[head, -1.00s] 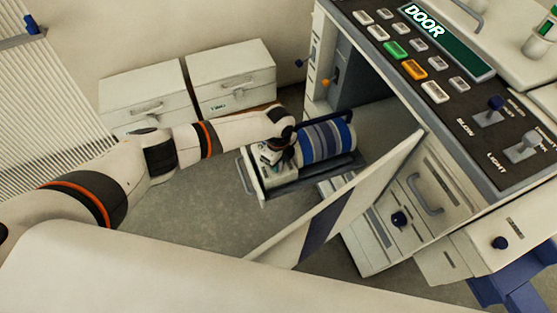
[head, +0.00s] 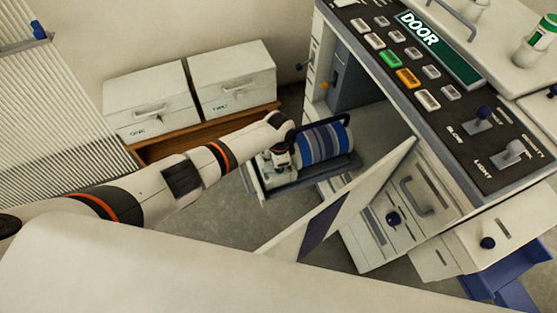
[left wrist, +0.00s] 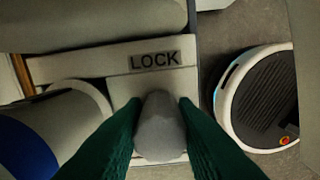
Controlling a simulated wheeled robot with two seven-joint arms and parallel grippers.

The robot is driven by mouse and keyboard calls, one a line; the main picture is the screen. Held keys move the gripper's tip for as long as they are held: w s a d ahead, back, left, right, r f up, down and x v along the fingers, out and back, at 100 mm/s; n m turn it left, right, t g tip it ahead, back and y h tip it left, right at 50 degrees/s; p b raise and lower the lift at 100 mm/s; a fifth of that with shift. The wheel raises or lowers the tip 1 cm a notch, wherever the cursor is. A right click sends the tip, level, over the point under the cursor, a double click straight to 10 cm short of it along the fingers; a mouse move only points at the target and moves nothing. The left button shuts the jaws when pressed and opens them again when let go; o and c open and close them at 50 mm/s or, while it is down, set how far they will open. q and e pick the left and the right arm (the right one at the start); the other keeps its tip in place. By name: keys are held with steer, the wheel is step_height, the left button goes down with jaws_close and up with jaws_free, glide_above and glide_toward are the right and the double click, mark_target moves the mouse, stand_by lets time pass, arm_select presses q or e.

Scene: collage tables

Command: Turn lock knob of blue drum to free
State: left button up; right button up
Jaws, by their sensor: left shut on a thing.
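The blue drum (head: 322,143), with grey and white stripes, lies on its side on a pulled-out tray (head: 310,172) in front of the machine's open bay. In the left wrist view a blue and white curved body, likely the drum (left wrist: 68,125), shows at lower left. A grey rounded lock knob (left wrist: 160,125) stands on a pale plate under the word LOCK (left wrist: 155,59). My left gripper (head: 278,160) is at the tray's left end, beside the drum. In the left wrist view its green fingers (left wrist: 160,140) are shut on the knob, one on each side. My right gripper is out of view.
The machine's door (head: 345,200) stands open in front of the tray. A control panel (head: 420,70) with buttons and switches is above. Two lidded boxes (head: 232,76) (head: 150,103) stand on a wooden base behind my left arm. Bare floor lies left of the tray.

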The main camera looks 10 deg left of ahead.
arm_select(q)
steer(key=n+p, duration=0.1)
steer(key=n, duration=0.3)
steer(key=shift+s+d, duration=0.1)
steer(key=shift+d, duration=0.05)
steer(key=shift+n+p, duration=0.5)
steer(key=shift+n, duration=0.8)
steer(key=o, duration=1)
